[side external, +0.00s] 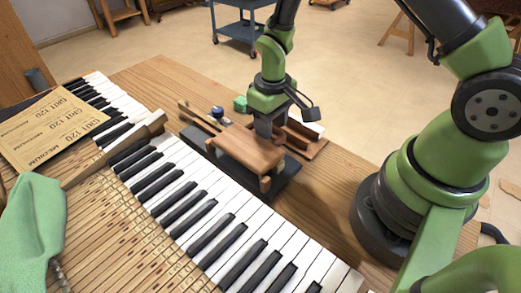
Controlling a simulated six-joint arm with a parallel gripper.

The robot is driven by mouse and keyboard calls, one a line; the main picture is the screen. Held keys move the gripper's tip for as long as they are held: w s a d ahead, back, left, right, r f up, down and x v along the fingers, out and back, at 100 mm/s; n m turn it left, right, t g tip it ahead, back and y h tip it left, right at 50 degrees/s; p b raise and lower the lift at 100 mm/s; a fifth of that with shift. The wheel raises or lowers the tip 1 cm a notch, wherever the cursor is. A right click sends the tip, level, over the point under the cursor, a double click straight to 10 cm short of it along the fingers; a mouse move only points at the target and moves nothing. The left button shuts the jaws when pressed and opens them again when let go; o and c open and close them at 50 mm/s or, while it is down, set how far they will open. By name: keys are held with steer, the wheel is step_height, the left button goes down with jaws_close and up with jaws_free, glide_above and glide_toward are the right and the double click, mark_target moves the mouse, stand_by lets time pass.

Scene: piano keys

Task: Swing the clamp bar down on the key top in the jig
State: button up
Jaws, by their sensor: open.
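The jig is a brown wooden block (246,148) on a dark base plate (285,186), standing on the bench just behind the piano keys. My gripper (268,136) points down at the back right of this block, very close to it. Its jaws are open, but the fingertips are partly hidden and I cannot tell whether they touch anything. A short wooden piece (265,184) shows at the block's front right end. I cannot make out for certain which part is the clamp bar or how it is turned. The key top in the jig cannot be made out.
Piano keys (225,222) run diagonally in front of the jig. A wooden tray (312,150) lies right of my gripper. Sandpaper sheets (52,128) and a green cloth (32,222) lie left.

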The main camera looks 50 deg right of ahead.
stand_by(0.3)
steer(key=shift+r, duration=3.05)
steer(key=shift+r, duration=0.15)
steer(key=s+a+r+m+t, duration=0.1)
steer(key=s+r+t, duration=0.15)
steer(key=r, duration=0.45)
steer(key=s+r+m+t, duration=0.1)
steer(key=s+r, duration=0.2)
steer(key=r, duration=0.5)
steer(key=s+a+r+m+t+y, duration=0.1)
steer(key=s+r, duration=0.4)
steer(key=s, duration=0.5)
steer(key=m+t+y, duration=0.1)
steer(key=t, duration=0.1)
steer(key=shift+s+a+r+t, duration=0.15)
steer(key=shift+a+t, duration=0.1)
steer(key=shift+t, duration=0.1)
